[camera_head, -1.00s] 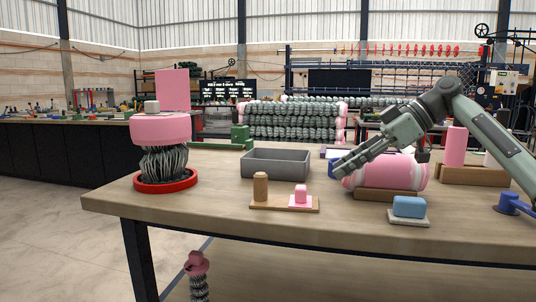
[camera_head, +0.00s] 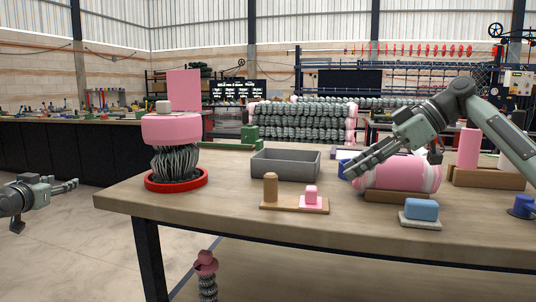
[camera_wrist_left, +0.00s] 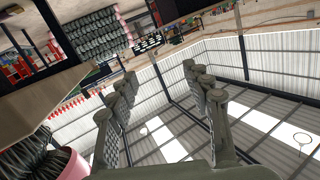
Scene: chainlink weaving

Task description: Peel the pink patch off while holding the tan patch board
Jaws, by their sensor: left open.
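The tan patch board (camera_head: 282,209) lies flat near the front edge of the wooden table, with an upright tan peg (camera_head: 270,188) at its left end. The pink patch (camera_head: 311,198) sits on the right part of the board, with a raised pink block on top. My left gripper (camera_head: 74,185) is off the table at the far left, well away from the board. Its fingers stand apart and empty in the left wrist view (camera_wrist_left: 165,95). My right gripper (camera_head: 352,172) is above the table in front of the pink roll, right of the board; its finger gap is unclear.
A grey open bin (camera_head: 286,166) stands behind the board. A pink-topped wire bundle in a red ring (camera_head: 176,182) is at the left. A pink roll (camera_head: 400,174) and a blue block on a pale base (camera_head: 422,210) are at the right. Table around the board is clear.

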